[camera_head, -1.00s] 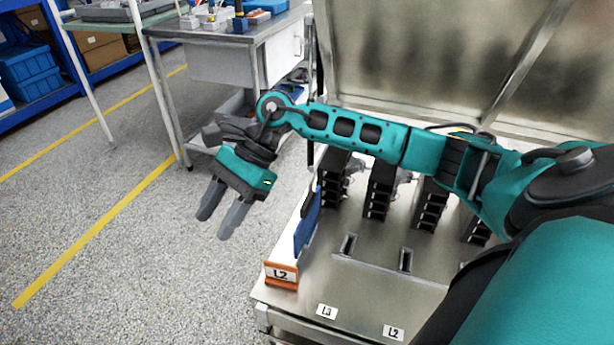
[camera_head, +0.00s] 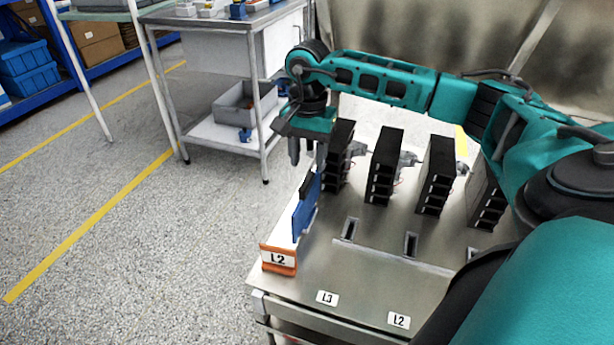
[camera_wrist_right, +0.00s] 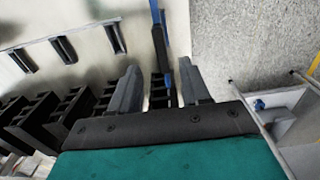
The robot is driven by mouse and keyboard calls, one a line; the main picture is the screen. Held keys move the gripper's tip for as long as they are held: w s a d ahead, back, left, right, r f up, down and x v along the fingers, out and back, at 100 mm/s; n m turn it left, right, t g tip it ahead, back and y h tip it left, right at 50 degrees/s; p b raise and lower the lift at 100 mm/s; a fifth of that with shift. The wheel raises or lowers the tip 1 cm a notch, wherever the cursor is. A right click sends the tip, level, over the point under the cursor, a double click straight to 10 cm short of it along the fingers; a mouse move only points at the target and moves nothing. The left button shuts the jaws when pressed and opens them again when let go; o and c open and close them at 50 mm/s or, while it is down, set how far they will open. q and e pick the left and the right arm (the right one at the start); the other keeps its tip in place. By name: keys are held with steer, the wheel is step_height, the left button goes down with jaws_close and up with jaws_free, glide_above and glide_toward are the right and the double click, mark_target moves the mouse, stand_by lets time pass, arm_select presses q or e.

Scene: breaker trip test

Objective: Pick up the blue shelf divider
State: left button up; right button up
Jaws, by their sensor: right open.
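The blue shelf divider (camera_head: 304,215) stands upright near the left edge of the metal table, with a black grip piece (camera_head: 307,184) at its upper end. In the right wrist view the divider (camera_wrist_right: 154,8) shows edge-on at the top centre, its black piece (camera_wrist_right: 159,48) pointing in between my fingers. My right gripper (camera_head: 307,154) is open and empty, just behind and above the divider in the head view. Its two fingers (camera_wrist_right: 158,72) lie on either side of the black piece in the wrist view; I cannot tell whether they touch it. My left gripper is not in view.
Several black slotted racks (camera_head: 384,167) stand on the metal table (camera_head: 365,285), close to the right gripper. A grey workbench (camera_head: 225,75) stands beyond. The floor on the left is clear.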

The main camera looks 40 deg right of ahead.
mark_target(307, 180)
step_height(307, 180, down, 5)
steer(key=shift+a+f+b, duration=0.1)
steer(key=shift+f+b, duration=0.05)
steer(key=shift+b, duration=0.7)
steer(key=shift+c, duration=0.2)
jaws_close()
